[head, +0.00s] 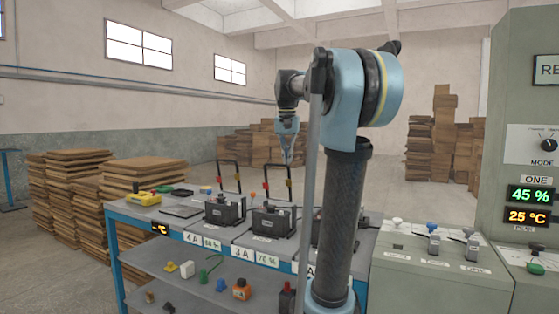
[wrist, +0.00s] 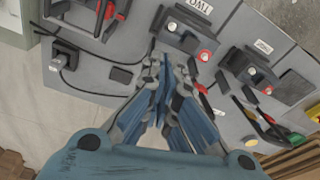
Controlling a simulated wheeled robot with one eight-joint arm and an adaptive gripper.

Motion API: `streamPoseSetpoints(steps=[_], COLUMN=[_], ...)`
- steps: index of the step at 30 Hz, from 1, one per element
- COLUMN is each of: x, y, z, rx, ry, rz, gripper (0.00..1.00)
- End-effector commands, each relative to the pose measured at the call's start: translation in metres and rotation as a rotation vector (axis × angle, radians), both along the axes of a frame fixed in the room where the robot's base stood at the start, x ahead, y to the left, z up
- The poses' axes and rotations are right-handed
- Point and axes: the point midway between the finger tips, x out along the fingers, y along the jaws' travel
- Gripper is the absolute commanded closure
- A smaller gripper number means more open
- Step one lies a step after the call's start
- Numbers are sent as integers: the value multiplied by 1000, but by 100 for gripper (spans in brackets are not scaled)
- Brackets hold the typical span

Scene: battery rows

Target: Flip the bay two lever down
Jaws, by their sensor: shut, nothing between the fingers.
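Another lever (head: 537,250) is at the far right edge. Their small labels are too small to read, so I cannot tell which is bay two's. My gripper (head: 288,160) is shut and empty, high above the bench and well left of the levers. In the wrist view my gripper (wrist: 162,62) points at the bench top, near a black battery (wrist: 185,40) beside an upside-down label that looks like TWO.
A blue-framed bench (head: 170,225) holds black batteries (head: 272,220) with upright frames carrying red and yellow clips. A tall panel (head: 530,120) with displays rises at the right. Pallet stacks (head: 75,190) stand at the left. The air around my gripper is clear.

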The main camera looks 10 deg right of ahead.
Motion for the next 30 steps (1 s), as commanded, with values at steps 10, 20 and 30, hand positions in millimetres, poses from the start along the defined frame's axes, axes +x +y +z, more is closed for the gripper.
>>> streamPoseSetpoints(steps=[10, 20, 30], x=[102, 148, 152], y=[-4, -6, -6], z=[70, 94, 96], rx=[1, 1, 1], ry=[14, 20, 20], rz=[-142, -220, -226], gripper=[100, 100, 100])
